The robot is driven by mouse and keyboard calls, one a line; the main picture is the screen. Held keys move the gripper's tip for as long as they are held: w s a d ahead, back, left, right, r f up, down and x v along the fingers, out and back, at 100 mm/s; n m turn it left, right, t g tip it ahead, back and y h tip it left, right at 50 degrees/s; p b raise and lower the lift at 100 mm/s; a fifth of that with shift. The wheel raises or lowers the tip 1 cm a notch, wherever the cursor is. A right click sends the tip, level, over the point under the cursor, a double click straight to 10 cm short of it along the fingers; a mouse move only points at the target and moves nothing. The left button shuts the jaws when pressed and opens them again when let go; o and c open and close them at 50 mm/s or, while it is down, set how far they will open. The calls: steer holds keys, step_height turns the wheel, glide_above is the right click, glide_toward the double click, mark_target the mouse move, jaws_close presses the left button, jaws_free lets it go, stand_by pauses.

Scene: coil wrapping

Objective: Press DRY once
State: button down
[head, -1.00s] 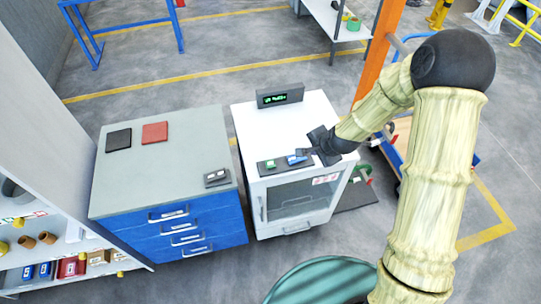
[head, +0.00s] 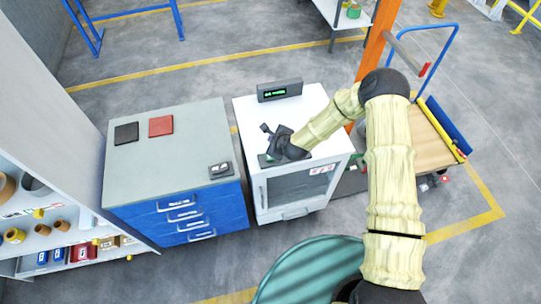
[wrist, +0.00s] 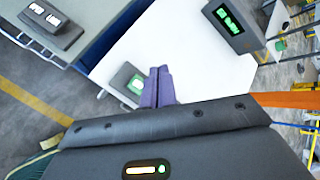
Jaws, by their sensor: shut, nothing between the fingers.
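The white cabinet (head: 315,115) carries a dark button panel (head: 263,160) at its front edge. In the wrist view the panel (wrist: 118,80) shows one button with a green-and-white face (wrist: 136,85); its label is too small to read. My gripper (head: 270,155) is over the panel and hides most of it in the head view. In the wrist view its purple fingers (wrist: 159,75) are shut and empty, just right of the green button. I cannot tell whether they touch the panel. Any other button on this panel is hidden.
A display (head: 279,91) with green text stands at the cabinet's back edge. A grey-topped blue drawer unit (head: 185,105) stands to the left, with a small two-button box (head: 220,171) and black and red pads (head: 160,126). A trolley (head: 430,140) stands to the right.

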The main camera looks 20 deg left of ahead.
mark_target(272, 159)
steer(key=shift+f+b, duration=2.95)
steer(key=shift+f, duration=1.45)
steer(key=shift+f+b, duration=0.45)
steer(key=shift+b, duration=0.05)
steer(key=shift+f+b, duration=0.55)
steer(key=shift+r, duration=0.1)
steer(key=shift+r+p, duration=0.6)
steer(key=shift+r, duration=0.35)
steer(key=shift+r+p, duration=1.45)
steer(key=shift+r, duration=1.05)
steer(key=shift+d, duration=0.1)
